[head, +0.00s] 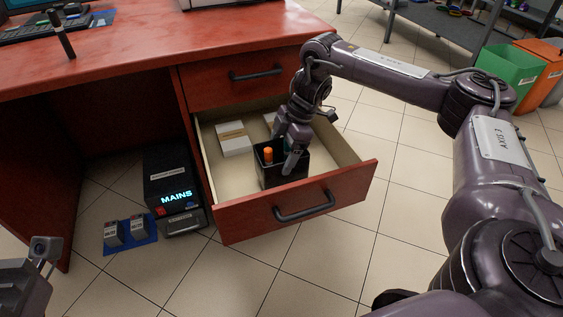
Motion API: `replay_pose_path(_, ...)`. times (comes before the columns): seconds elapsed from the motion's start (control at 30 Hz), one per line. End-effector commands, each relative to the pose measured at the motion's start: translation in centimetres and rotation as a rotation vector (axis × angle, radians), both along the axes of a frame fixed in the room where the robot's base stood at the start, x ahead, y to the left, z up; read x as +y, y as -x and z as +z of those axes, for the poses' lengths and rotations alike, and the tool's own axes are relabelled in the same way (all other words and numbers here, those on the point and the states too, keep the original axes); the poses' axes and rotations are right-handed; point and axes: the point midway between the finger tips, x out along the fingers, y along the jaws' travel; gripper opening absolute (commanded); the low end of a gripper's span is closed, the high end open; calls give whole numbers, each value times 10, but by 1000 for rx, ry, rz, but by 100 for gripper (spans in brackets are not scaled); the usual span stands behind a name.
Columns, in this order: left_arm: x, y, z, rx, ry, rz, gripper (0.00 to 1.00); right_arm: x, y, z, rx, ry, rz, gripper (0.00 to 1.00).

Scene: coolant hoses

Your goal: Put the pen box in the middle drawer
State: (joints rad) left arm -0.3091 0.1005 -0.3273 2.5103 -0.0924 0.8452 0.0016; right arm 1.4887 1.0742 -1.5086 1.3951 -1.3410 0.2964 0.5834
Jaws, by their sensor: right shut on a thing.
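The pen box (268,175) is a black open-topped box with an orange-topped item and a dark green one standing in it. My right gripper (291,152) reaches down from above and is shut on the pen box. The box is inside the pulled-out drawer (320,202), towards its front. I cannot tell whether its base touches the drawer floor. The drawer is red-fronted with a dark handle and sits below a closed upper drawer (255,75). At the lower left edge, a part of my left arm shows, but not its fingers.
White boxes (234,139) lie at the back of the open drawer. A black unit marked MAINS (172,185) stands under the desk (130,50), with small grey items on a blue mat (148,246). Green (509,70) and orange (545,65) bins stand at the upper right. Tiled floor ahead is clear.

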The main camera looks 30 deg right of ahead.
Motion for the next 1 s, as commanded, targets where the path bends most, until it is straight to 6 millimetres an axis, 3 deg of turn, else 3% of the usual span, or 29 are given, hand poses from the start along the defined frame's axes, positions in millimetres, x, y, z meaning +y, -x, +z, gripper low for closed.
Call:
replay_pose_path(0.03,0,0,-5,-5,0,1,23,0,0,-12,1,0,-1,38)
replay_pose_path(0.17,0,1,-7,-16,-1,1,23,0,0,-29,0,0,-1,38)
replay_pose_path(0.5,0,1,-4,-16,-1,1,23,0,0,-30,0,-1,-1,38)
replay_pose_path(0.53,0,0,-5,-15,-1,1,23,0,0,-32,1,0,-1,83)
replay_pose_path(0.6,0,0,-5,-15,-1,1,23,0,0,-31,1,0,-1,92)
replay_pose_path(0.67,0,1,-5,-15,-1,1,23,0,0,-31,1,0,-1,100)
replay_pose_path(1.0,0,0,-3,-15,-1,1,23,-2,0,-24,-1,0,-1,100)
